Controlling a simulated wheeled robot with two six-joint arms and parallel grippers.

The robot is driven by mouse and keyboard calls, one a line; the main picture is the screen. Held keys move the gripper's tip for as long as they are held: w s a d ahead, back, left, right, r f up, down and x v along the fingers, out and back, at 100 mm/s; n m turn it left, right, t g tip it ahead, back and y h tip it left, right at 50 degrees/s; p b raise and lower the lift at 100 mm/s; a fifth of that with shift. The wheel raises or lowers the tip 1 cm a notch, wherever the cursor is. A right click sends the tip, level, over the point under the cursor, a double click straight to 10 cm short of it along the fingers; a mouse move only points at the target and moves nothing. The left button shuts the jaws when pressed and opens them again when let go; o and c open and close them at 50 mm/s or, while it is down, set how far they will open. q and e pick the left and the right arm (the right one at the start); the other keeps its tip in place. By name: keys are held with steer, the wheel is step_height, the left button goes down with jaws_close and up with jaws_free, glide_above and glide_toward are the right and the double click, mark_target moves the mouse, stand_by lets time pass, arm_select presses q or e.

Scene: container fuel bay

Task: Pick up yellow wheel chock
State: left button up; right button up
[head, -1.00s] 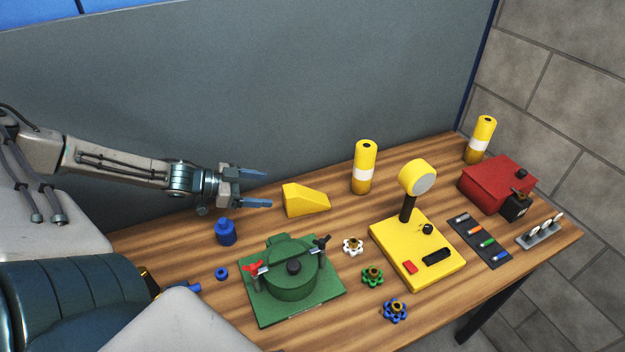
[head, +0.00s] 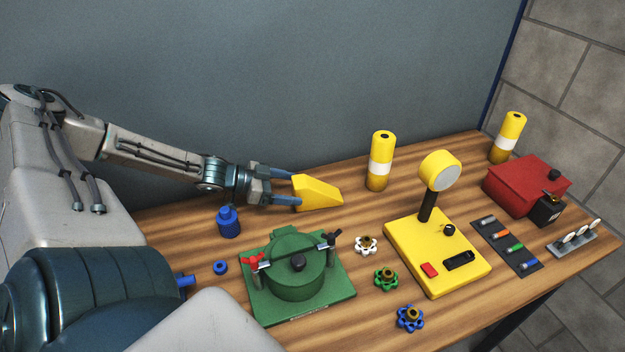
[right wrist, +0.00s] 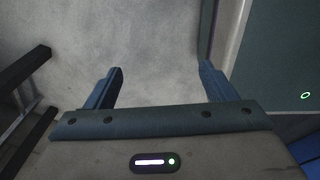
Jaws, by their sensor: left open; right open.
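The yellow wheel chock (head: 318,194) is a wedge on the wooden table, left of the nearer yellow and white cylinder in the head view. Its tall end faces my left gripper. My left gripper (head: 295,188) is open, with its blue fingers at the chock's left end, one on the far side and one on the near side. I cannot tell whether they touch it. My right gripper (right wrist: 160,85) is open and empty in the right wrist view, over a bare grey floor, away from the table top.
A green lidded hatch (head: 297,285) and a blue bottle (head: 229,223) stand nearer on the table (head: 200,313). The yellow cylinder (head: 380,163), a white valve wheel (head: 366,244) and a yellow gauge stand (head: 437,262) lie to the right. A grey wall (head: 300,80) rises behind.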

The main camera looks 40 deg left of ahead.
mark_target(307, 190)
arm_select(q)
steer(key=shift+w+d+f+b, duration=0.1)
steer(key=shift+d+f+b, duration=0.1)
steer(key=shift+b, duration=0.1)
steer(key=b+x, duration=0.4)
steer(key=b, duration=0.1)
steer(key=shift+f, duration=0.1)
steer(key=shift+w+d+b, duration=0.25)
steer(key=shift+b, duration=0.45)
steer(key=shift+c, duration=0.7)
steer(key=c, duration=1.2)
steer(key=shift+r, duration=0.25)
